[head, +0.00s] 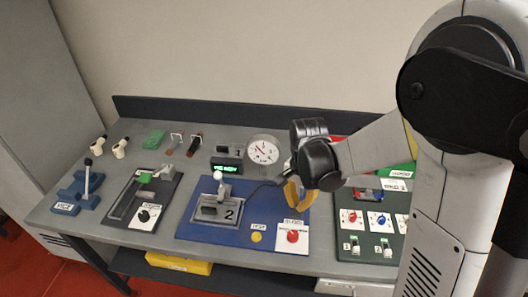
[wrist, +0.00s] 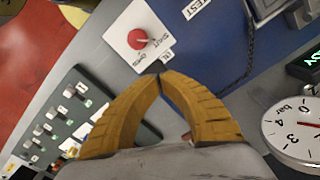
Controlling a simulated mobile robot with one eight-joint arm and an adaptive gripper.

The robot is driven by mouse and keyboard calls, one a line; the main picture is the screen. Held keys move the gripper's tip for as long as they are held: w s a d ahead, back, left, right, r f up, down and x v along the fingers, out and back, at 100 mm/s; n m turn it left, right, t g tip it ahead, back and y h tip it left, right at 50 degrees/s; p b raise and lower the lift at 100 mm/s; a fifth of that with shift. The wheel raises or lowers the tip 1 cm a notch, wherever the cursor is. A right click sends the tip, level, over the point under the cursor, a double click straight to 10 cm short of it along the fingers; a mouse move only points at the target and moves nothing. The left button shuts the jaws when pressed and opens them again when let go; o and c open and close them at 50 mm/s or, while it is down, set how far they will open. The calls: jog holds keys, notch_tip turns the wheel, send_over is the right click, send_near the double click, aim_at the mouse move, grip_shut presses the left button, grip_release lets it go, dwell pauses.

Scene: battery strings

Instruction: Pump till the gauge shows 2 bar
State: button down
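The round white gauge (head: 262,150) stands at the back middle of the bench. Part of it shows at the right edge of the wrist view (wrist: 296,130), with "bar" on its dial; I cannot read the needle surely. A lever device with a white ball knob (head: 218,177) and a label "2" sits on the blue panel (head: 190,232). I cannot tell surely that it is the pump. My gripper (head: 297,200) hangs over the panel's right part, right of the lever and apart from it. Its yellow fingers (wrist: 160,78) meet at the tips with nothing visible between them.
A red knob (head: 292,236) on a white plate and a yellow button (head: 256,237) are at the panel's front. A switch panel (head: 372,252) lies to the right. A slotted slider board (head: 130,205) and a blue vise-like device (head: 80,188) lie left. My arm covers the right side.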

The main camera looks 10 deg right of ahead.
notch_tip(320, 180, up, 9)
jog(key=w+p, duration=0.1)
jog(key=p, duration=0.5)
jog(key=shift+d+r, duration=0.15)
jog(key=shift+r, duration=0.05)
jog(key=shift+f, duration=0.15)
dwell(0.4)
jog(key=shift+s+f+b, duration=0.2)
jog(key=shift+f+b, duration=1.2)
jog(key=shift+f, duration=0.25)
jog(key=shift+s+f+b, duration=0.15)
jog(key=shift+f+b, duration=1.3)
jog(key=shift+f, duration=0.25)
jog(key=shift+s+f+b, duration=0.2)
jog(key=shift+f+b, duration=1.2)
jog(key=shift+f, duration=0.25)
jog(key=shift+r, duration=0.15)
notch_tip(320, 180, up, 10)
jog(key=w+p, duration=0.1)
jog(key=p, duration=0.6)
